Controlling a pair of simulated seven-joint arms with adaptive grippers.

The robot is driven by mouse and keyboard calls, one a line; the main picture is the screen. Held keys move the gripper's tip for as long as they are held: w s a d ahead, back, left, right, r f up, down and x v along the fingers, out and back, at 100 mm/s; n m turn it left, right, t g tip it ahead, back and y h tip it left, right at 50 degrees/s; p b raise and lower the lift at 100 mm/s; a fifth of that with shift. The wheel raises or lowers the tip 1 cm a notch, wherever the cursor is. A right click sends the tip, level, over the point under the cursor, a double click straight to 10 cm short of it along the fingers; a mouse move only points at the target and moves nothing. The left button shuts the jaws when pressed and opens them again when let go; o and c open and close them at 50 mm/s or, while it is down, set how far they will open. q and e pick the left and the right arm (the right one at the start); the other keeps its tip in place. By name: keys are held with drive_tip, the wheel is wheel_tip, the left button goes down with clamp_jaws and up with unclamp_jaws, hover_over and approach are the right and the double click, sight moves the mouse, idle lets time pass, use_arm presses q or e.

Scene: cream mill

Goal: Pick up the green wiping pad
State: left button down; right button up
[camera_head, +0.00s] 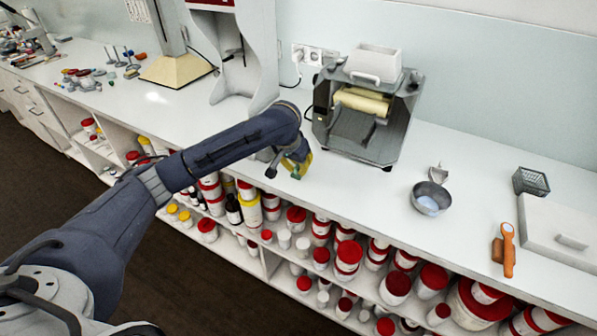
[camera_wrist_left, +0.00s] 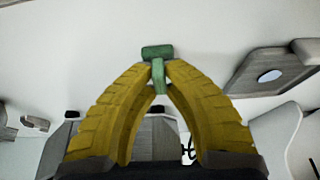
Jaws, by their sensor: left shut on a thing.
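The green wiping pad (camera_wrist_left: 158,52) shows in the left wrist view between the yellow fingertips of my left gripper (camera_wrist_left: 159,68), which are shut on it. In the head view my left gripper (camera_head: 297,165) reaches over the white counter in front of the mill, with a bit of the green pad (camera_head: 296,176) at its tip. I cannot tell whether the pad touches the counter. The rest of the pad is hidden by the fingers. My right gripper is in neither view.
The grey roller mill (camera_head: 366,112) stands just right of my gripper. Shelves of red-lidded jars lie below the counter edge.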

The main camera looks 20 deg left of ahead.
sight(298, 165)
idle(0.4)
use_arm(q)
wheel_tip(298, 165, up, 20)
idle(0.7)
drive_tip(key=c, duration=2)
unclamp_jaws()
clamp_jaws()
